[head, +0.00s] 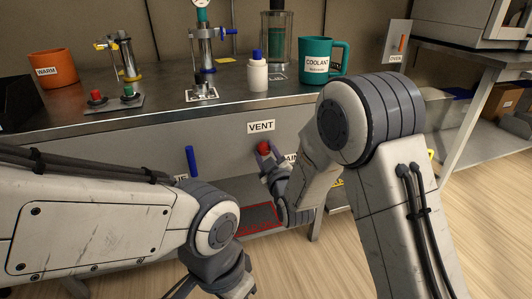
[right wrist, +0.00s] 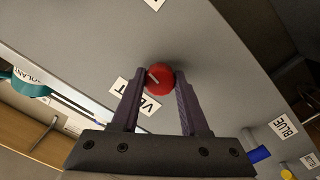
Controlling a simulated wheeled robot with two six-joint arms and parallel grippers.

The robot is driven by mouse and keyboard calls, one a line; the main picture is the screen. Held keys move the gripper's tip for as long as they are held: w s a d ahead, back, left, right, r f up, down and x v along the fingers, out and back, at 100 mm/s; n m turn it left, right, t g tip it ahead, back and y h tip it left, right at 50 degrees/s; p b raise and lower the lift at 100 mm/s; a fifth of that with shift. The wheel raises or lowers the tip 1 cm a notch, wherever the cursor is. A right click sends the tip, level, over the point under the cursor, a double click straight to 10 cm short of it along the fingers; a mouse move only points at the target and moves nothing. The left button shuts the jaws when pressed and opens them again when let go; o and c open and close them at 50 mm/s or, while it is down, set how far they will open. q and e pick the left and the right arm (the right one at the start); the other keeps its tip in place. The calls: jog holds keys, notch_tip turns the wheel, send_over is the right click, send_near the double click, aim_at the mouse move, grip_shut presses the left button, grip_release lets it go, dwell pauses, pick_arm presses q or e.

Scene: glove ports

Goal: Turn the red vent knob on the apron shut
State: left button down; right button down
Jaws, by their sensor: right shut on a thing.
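The red vent knob (head: 264,147) sits on the grey apron (head: 225,150) below the bench top, under the VENT label (head: 261,126). In the right wrist view the round red knob (right wrist: 160,79) has a pale mark on its face, slanted toward the upper left. My right gripper (head: 266,156) is at the apron, shut on the knob, with one purple finger on each side of it (right wrist: 160,84). My left gripper (head: 228,284) hangs low at the bottom of the head view, away from the knob; its fingertips are cut off.
A blue handle (head: 191,160) sticks out left of the knob. A partly covered label is right of it.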

jog(key=m, duration=0.4)
jog(key=shift+m, duration=0.3)
jog(key=m, duration=0.3)
jog(key=shift+m+g+b, duration=0.3)
jog(key=shift+b, duration=0.1)
jog(key=m, duration=0.4)
jog(key=shift+b, duration=0.3)
jog(key=shift+m, duration=1.6)
jog(key=shift+c, duration=2.1)
grip_release()
